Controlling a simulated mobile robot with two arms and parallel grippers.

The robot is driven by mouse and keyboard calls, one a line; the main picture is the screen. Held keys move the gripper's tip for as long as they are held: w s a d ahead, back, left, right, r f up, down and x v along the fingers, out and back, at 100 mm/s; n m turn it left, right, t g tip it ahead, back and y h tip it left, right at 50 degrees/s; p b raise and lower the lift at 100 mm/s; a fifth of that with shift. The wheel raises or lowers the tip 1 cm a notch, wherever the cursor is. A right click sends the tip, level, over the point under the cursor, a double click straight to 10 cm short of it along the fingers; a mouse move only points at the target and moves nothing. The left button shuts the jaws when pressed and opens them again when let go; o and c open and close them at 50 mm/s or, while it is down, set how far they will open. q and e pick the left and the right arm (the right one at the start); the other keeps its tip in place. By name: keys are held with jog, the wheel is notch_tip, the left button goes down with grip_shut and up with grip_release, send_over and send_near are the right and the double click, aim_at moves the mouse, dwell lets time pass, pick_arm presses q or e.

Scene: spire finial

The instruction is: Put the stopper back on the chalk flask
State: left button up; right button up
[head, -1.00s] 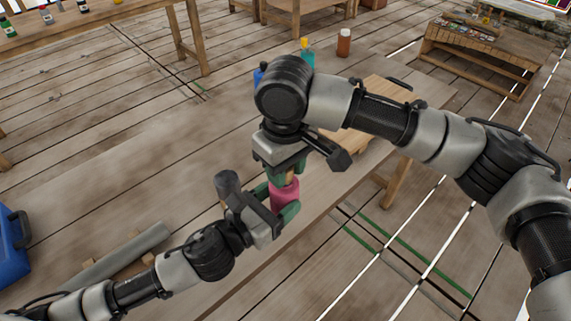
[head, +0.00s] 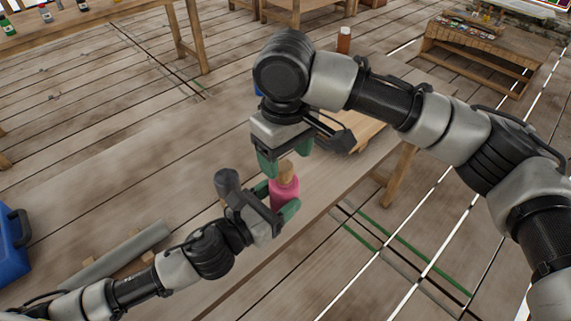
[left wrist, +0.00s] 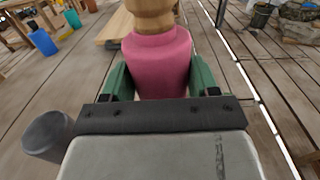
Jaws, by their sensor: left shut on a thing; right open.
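The pink flask (head: 284,193) is held upright in my left gripper (head: 276,201), whose green fingers close on its sides. The flask also shows in the left wrist view (left wrist: 158,62). A tan wooden stopper (head: 286,171) sits on top of the flask, touching it. In the left wrist view the stopper (left wrist: 150,14) is cut off by the top edge. I cannot tell how deep it is seated.
A light wooden board (head: 368,133) lies on the bench behind my right gripper. A brown bottle (head: 343,41) stands beyond my right arm. A blue case (head: 12,248) and a grey cylinder (head: 118,256) are at the left. Bare planks lie left of the grippers.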

notch_tip(320, 180, up, 8)
jog(key=shift+r, duration=0.15)
dwell(0.6)
